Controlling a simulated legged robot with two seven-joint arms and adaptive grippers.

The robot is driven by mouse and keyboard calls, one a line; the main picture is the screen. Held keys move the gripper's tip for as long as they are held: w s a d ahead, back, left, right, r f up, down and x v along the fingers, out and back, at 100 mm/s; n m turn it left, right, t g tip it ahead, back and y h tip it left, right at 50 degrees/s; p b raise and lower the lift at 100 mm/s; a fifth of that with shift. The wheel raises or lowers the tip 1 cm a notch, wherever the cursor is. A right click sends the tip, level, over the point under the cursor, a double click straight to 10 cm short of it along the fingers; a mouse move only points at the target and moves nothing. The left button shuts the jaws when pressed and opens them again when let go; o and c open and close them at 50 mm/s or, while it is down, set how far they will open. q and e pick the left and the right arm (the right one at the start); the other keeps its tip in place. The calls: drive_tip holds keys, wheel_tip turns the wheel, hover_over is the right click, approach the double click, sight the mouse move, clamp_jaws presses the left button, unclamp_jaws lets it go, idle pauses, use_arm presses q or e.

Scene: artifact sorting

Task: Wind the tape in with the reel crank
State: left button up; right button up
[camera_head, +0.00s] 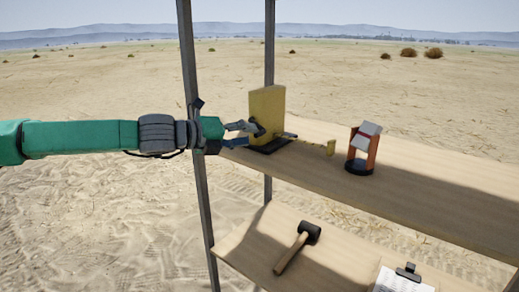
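The tape reel is a yellow upright housing (266,106) on a black base at the left end of the upper wooden shelf. A yellow tape (305,141) runs out from it to the right along the shelf and ends in a small upright yellow tab (331,147). My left gripper (252,135) comes in from the left at the housing's near face, with its fingertips at a small dark part that looks like the crank. A gap shows between the fingers, but whether they grip the crank is too small to tell. My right gripper is out of view.
An orange stand with a grey-white block (364,146) sits on a black round base right of the tape. The lower shelf (340,257) holds a mallet (297,248) and a clipboard (402,279). Metal posts (196,130) frame the shelves; the left one stands beside my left wrist.

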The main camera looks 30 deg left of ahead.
sight(260, 132)
use_arm(q)
drive_tip(key=shift+w+f+b, duration=0.25)
drive_tip(key=shift+w+f, duration=0.05)
drive_tip(key=shift+w, duration=0.3)
drive_tip(key=shift+w+f+b, duration=0.25)
drive_tip(key=shift+w+f, duration=0.05)
drive_tip(key=shift+w, duration=0.25)
drive_tip(key=shift+w+d+r, duration=0.15)
drive_tip(key=shift+w+d, duration=0.15)
drive_tip(key=shift+d, duration=0.25)
drive_tip(key=shift+w+d+r, duration=0.15)
drive_tip(key=shift+w+d, duration=0.1)
drive_tip(key=shift+d, duration=0.25)
drive_tip(key=shift+d+r, duration=0.1)
drive_tip(key=shift+d, duration=0.25)
drive_tip(key=shift+a, duration=0.35)
clamp_jaws()
drive_tip(key=shift+w+a+f, duration=0.15)
drive_tip(key=shift+a+f, duration=0.05)
drive_tip(key=shift+a, duration=0.15)
drive_tip(key=shift+d+r, duration=0.1)
